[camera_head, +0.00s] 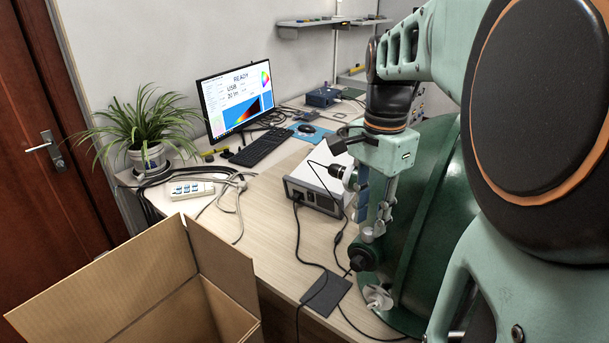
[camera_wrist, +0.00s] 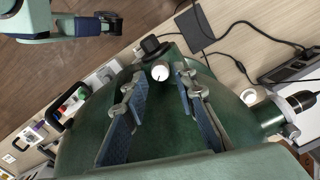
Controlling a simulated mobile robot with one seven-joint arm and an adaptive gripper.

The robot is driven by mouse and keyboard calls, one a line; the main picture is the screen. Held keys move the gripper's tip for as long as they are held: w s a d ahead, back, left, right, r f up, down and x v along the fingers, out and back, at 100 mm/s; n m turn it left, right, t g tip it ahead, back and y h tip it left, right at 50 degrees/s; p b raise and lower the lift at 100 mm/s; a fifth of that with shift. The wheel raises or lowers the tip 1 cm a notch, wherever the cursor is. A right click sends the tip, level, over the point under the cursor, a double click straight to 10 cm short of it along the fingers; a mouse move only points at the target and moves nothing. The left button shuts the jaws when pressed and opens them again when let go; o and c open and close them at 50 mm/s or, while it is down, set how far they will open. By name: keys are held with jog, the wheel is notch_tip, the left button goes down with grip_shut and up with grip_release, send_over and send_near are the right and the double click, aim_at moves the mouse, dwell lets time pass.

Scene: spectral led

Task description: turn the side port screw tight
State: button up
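My gripper (camera_head: 373,230) points down over the large green sphere (camera_head: 438,190). In the wrist view my gripper (camera_wrist: 157,88) is open, its blue-padded fingers wide apart with nothing between the pads. A small white round cap (camera_wrist: 160,72) shows just beyond the gap between the fingertips. A black port fitting (camera_head: 362,258) sticks out of the sphere's side just below my gripper; it also shows in the wrist view (camera_wrist: 150,45). A pale winged knob (camera_head: 378,297) sits lower on that side. I cannot tell which part is the side port screw.
A black lamp-like fitting (camera_wrist: 297,103) sits at another port. An open cardboard box (camera_head: 120,290) stands at front left. The desk holds a monitor (camera_head: 236,95) and keyboard (camera_head: 262,147).

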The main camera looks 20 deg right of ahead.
aim_at(368, 230)
notch_tip(368, 230, up, 10)
jog(key=shift+f, duration=0.25)
jog(key=shift+f, duration=0.1)
dwell(0.4)
